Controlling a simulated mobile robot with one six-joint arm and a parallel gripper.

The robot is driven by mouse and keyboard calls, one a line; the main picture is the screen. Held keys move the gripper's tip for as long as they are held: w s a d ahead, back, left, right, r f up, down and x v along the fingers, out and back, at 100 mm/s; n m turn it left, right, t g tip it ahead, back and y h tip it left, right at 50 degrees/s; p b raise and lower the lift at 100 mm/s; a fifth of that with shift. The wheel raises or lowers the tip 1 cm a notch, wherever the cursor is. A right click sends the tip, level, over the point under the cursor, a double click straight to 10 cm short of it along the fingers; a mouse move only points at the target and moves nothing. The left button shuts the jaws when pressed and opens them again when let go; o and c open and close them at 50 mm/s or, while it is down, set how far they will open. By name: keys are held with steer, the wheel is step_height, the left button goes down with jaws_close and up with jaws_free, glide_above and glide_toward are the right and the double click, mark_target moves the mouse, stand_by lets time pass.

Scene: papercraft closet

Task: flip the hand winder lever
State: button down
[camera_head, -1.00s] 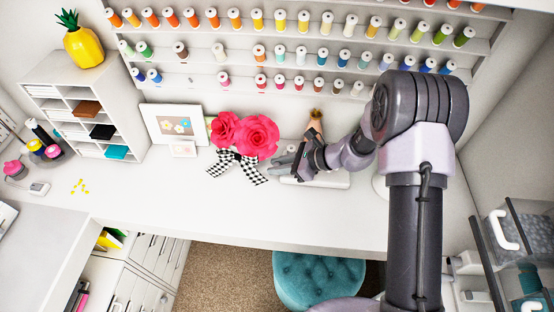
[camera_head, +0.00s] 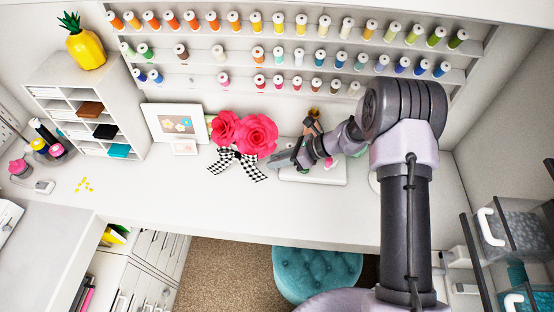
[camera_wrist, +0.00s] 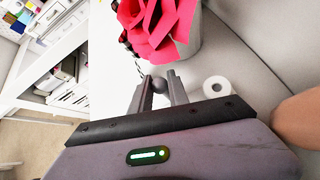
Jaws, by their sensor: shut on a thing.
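The hand winder has a pale base (camera_head: 325,177) on the white desk, right of the pink paper flowers, with a brownish upright part (camera_head: 313,122) behind my arm. My gripper (camera_head: 277,160) is low over the desk, at the left end of the base and beside the flowers. In the wrist view my gripper (camera_wrist: 160,88) is shut on a small dark grey rounded knob (camera_wrist: 159,82), which looks like the end of the winder lever. The rest of the lever is hidden. An orange-brown part (camera_wrist: 301,120) shows at the right edge of the wrist view.
Pink paper flowers (camera_head: 257,135) with a checkered bow (camera_head: 238,168) stand close to my gripper; they also fill the top of the wrist view (camera_wrist: 160,25). A framed picture (camera_head: 175,122) leans behind. Thread racks line the wall. The desk front is clear.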

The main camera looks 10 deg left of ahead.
steer(key=c, duration=1.3)
jaws_free()
steer(key=shift+o, duration=0.2)
steer(key=p+v, duration=0.1)
steer(key=v, duration=1.6)
steer(key=shift+d+r, duration=0.15)
steer(key=s+r+n+t+h+b, duration=0.1)
steer(key=s+r+n+h+b, duration=0.45)
steer(key=s+n+b, duration=0.4)
steer(key=s+d+f+n+t+h+b, duration=0.1)
steer(key=s+d+n+t+b, duration=0.1)
steer(key=s, duration=0.6)
steer(key=s+d+f+n+t+h+b, duration=0.2)
steer(key=s+n+b, duration=0.3)
steer(key=s, duration=0.4)
steer(key=shift+s+d+t+b, duration=0.2)
steer(key=shift+d+t+b, duration=0.35)
steer(key=shift+b, duration=0.25)
